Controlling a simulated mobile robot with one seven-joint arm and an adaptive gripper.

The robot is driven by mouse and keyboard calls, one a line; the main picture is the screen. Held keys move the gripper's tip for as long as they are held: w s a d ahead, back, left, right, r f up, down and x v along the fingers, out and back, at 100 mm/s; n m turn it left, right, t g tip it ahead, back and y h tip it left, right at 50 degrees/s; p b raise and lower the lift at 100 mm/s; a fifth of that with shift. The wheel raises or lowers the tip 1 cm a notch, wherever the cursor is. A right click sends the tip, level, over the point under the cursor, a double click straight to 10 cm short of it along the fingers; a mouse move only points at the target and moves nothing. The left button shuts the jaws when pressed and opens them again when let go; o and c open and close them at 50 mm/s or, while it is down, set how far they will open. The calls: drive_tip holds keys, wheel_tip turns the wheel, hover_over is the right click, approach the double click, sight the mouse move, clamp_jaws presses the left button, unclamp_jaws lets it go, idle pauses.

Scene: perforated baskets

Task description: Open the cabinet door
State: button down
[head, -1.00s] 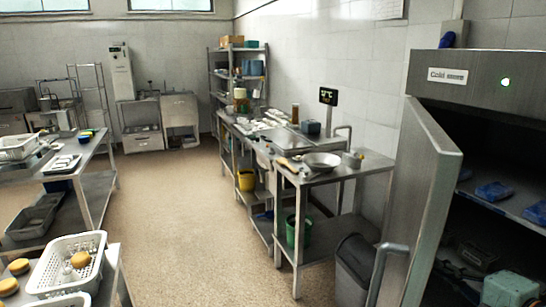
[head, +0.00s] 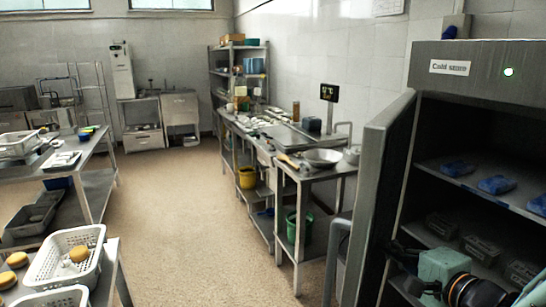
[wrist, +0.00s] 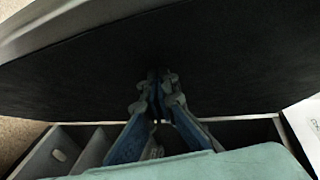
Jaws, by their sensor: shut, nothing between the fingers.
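The cabinet is the grey metal cold store (head: 450,50) at the right of the head view. Its door (head: 387,165) stands open, swung out to the left, with a bar handle (head: 338,240) on its outer side. My gripper (head: 402,252) is at the lower right, on the inner side of the door. In the wrist view my gripper (wrist: 160,82) has its blue fingers together and empty, pointing at the dark inner face of the door (wrist: 85,75). The fingertips are at or very close to that face; contact is hard to tell.
Blue packs (head: 497,184) and dark trays (head: 480,247) lie on the cabinet shelves. A steel table (head: 345,168) with a bowl (head: 322,157) stands left of the door. White baskets (head: 92,236) are on a table at lower left. The floor (head: 190,220) between is clear.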

sight(374, 247)
drive_tip(key=a, duration=0.1)
drive_tip(key=w+a+b, duration=0.1)
drive_tip(key=w+a, duration=0.1)
drive_tip(key=a, duration=0.1)
drive_tip(key=shift+w+f+b, duration=0.1)
drive_tip(key=shift+b, duration=0.25)
drive_tip(key=w+a+r+b, duration=0.2)
drive_tip(key=w+a+b, duration=1)
drive_tip(key=a, duration=0.2)
drive_tip(key=a+r+b+x, duration=0.1)
drive_tip(key=b+x, duration=0.1)
drive_tip(key=x, duration=0.6)
drive_tip(key=a+r+b+x, duration=0.1)
drive_tip(key=a+b+x, duration=0.1)
drive_tip(key=x, duration=0.7)
idle(0.4)
drive_tip(key=shift+r, duration=0.15)
